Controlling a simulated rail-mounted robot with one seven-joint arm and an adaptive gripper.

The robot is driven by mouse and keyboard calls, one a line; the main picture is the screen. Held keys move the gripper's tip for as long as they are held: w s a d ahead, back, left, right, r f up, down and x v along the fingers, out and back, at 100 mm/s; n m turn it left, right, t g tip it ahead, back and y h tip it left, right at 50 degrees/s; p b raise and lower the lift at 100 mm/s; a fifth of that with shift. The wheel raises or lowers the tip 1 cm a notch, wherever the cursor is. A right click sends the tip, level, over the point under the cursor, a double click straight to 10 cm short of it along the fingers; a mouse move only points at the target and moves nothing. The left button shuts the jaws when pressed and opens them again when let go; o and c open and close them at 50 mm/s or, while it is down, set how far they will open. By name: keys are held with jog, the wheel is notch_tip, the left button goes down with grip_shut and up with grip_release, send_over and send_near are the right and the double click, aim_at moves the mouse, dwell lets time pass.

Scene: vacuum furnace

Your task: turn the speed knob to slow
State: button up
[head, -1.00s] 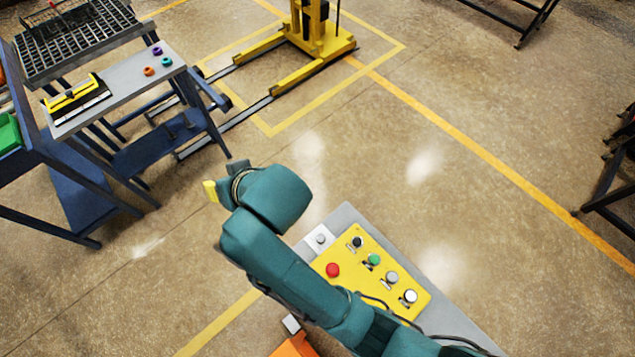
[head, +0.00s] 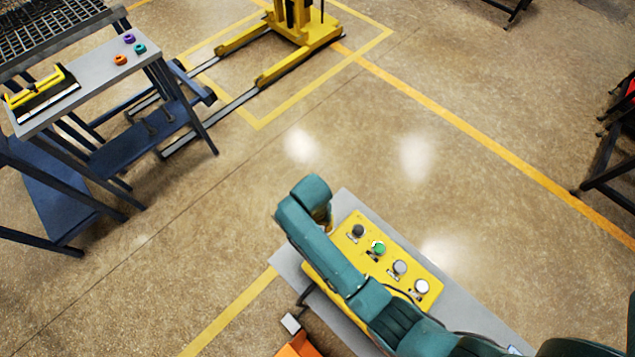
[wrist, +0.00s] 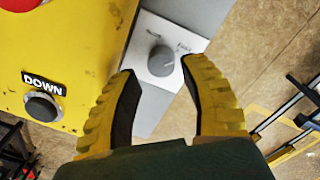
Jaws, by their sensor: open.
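The speed knob (wrist: 161,58) is a round grey knob on a white plate, seen in the wrist view just beyond my fingertips. A small lettered mark shows at its upper right; the other lettering is too small to read. My gripper (wrist: 160,78) is open, with its yellow, dark-lined fingers either side of the knob in the picture and apart from it. In the head view my arm hides the knob and the gripper over the far left end of the control panel.
The yellow control box (head: 375,262) carries several buttons, and a DOWN button (wrist: 42,106) sits left of my fingers. The box stands on a grey panel (head: 455,318). A workbench (head: 85,80) stands at upper left, a yellow lifter (head: 300,30) at the back. The floor between is clear.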

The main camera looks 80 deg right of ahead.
notch_tip(320, 180, down, 4)
jog(key=shift+r, duration=0.15)
grip_shut()
